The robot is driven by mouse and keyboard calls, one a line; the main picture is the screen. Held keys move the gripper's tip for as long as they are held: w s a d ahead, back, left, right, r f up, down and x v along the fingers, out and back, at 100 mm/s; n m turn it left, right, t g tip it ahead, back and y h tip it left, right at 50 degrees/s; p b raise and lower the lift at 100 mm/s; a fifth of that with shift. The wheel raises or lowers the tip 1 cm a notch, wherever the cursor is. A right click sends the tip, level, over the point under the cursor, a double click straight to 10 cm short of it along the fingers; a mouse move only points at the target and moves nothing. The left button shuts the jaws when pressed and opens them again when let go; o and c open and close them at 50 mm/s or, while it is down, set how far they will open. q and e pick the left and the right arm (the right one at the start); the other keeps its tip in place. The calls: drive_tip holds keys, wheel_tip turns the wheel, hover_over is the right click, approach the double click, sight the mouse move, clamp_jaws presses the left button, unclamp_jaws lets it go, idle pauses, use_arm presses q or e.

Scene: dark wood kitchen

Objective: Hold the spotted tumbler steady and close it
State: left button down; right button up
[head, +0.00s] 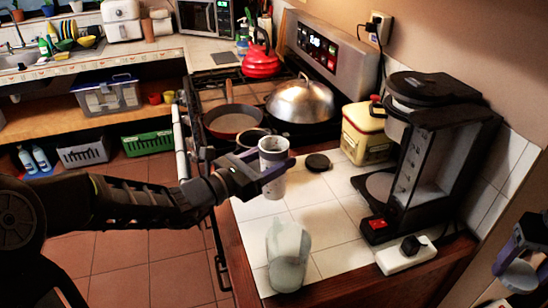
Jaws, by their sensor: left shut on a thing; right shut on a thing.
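A pale, speckled tumbler (273,153) with an open top stands upright in the head view, above or on the tiled counter beside the stove. My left gripper (262,174) is shut on its side. My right gripper (519,258) is at the right edge of the view, shut on a pale round thing (520,276) that looks like a lid; part of this gripper is cut off by the frame. The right gripper is well apart from the tumbler. A small black disc (318,162), perhaps another lid, lies on the counter just right of the tumbler.
A black coffee maker (428,155) and a white power strip (404,257) stand between the tumbler and my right gripper. A cream canister (366,135) is behind. Bare tiles (335,215) lie between cup and coffee maker.

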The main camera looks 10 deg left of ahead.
use_arm(q)
drive_tip(key=shift+r, duration=0.1)
drive_tip(key=c, duration=1)
unclamp_jaws()
clamp_jaws()
drive_tip(key=shift+r, duration=0.1)
